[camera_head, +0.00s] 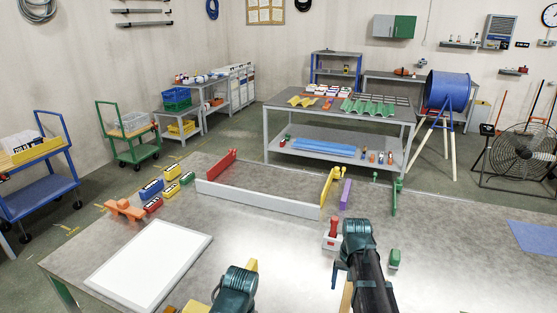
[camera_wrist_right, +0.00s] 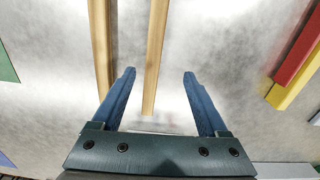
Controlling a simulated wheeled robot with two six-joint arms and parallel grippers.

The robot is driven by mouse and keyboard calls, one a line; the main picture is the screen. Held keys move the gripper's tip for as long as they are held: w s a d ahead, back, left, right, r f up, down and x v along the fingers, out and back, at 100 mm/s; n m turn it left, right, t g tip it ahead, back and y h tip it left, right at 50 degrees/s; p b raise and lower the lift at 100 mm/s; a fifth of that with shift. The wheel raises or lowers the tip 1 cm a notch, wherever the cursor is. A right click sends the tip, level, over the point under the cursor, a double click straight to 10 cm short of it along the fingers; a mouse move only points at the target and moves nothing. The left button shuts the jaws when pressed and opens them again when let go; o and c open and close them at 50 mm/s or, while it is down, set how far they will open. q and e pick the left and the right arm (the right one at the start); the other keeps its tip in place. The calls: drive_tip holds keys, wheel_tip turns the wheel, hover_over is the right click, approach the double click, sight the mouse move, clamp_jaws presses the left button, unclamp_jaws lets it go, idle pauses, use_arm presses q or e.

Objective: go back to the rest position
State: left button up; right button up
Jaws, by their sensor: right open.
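My right gripper (camera_wrist_right: 159,73) is open, with its two blue fingers apart in the right wrist view. Nothing is seen clasped between them. A wooden strip (camera_wrist_right: 155,50) lies on the table beyond the fingertips and a second one (camera_wrist_right: 101,45) lies left of it. In the head view my right arm (camera_head: 362,250) reaches over the near table (camera_head: 270,235), with a blue finger (camera_head: 335,272) showing at its left. My left arm (camera_head: 235,290) shows at the bottom edge; its fingers cannot be made out clearly.
A white panel (camera_head: 150,260) lies at left. A long grey channel (camera_head: 258,196) stands between a red end piece (camera_head: 222,164) and a yellow one (camera_head: 327,190). A red-and-white block (camera_head: 332,236) and a green block (camera_head: 394,258) stand near my right arm. Green corrugated sheets (camera_head: 370,107) lie on the back table.

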drive_tip(key=s+a+n, duration=0.4)
drive_tip(key=s+a, duration=0.3)
drive_tip(key=a, duration=0.3)
drive_tip(key=s+a+n+h, duration=0.1)
drive_tip(key=s+a+n, duration=0.3)
drive_tip(key=s+a, duration=0.3)
drive_tip(key=a, duration=0.3)
drive_tip(key=shift+s+a+r, duration=0.1)
drive_tip(key=shift+c, duration=0.4)
